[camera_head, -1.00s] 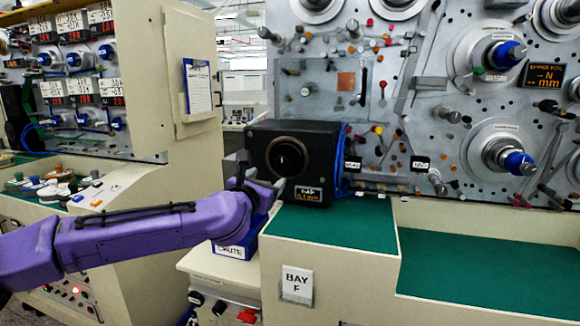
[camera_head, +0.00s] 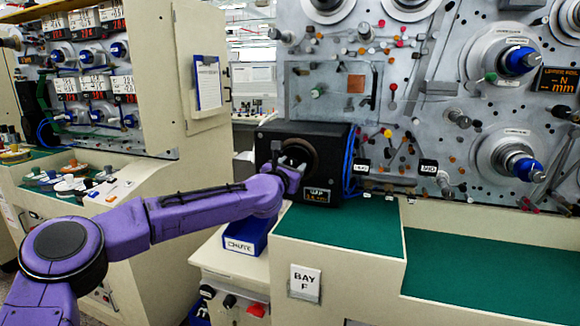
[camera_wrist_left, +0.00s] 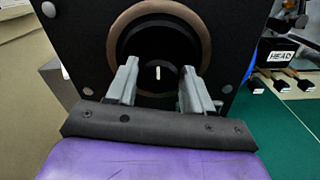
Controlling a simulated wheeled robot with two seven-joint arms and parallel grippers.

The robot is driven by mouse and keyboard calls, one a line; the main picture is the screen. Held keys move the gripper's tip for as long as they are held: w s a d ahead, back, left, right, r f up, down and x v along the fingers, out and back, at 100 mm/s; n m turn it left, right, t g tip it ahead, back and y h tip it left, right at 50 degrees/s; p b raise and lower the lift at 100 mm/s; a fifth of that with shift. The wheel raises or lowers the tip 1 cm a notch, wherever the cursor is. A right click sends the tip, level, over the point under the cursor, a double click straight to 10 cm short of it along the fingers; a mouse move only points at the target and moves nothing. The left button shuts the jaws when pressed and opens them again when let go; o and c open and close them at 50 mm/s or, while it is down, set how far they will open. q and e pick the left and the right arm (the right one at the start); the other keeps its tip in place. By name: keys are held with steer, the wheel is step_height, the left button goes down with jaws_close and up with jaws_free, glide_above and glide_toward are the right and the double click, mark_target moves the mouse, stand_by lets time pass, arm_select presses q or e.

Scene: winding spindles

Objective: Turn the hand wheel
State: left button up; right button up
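The hand wheel (camera_head: 313,146) is a dark round wheel with a brownish rim on the front of a black box (camera_head: 338,145). My left gripper (camera_head: 297,166) is in front of the wheel and hides part of it. In the left wrist view, the brown rim (camera_wrist_left: 126,28) surrounds a black centre with a short white mark. There my left gripper (camera_wrist_left: 159,75) is open, with one grey finger on each side of the dark centre. My right gripper is not in view.
The box stands on a green-topped ledge (camera_head: 340,228) with a BAY F label (camera_head: 305,283). A blue CHUTE bin (camera_head: 246,236) is below my left wrist. A panel of spindles and pegs (camera_head: 440,100) rises behind. The green top at lower right (camera_head: 490,275) is clear.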

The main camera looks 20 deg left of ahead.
arm_select(q)
steer(key=shift+a, duration=0.1)
steer(key=c, duration=0.6)
steer(key=shift+o, duration=0.2)
steer(key=shift+m, duration=0.3)
steer(key=m+p, duration=0.1)
steer(key=m, duration=1.9)
steer(key=o, duration=1.1)
steer(key=shift+c, duration=0.2)
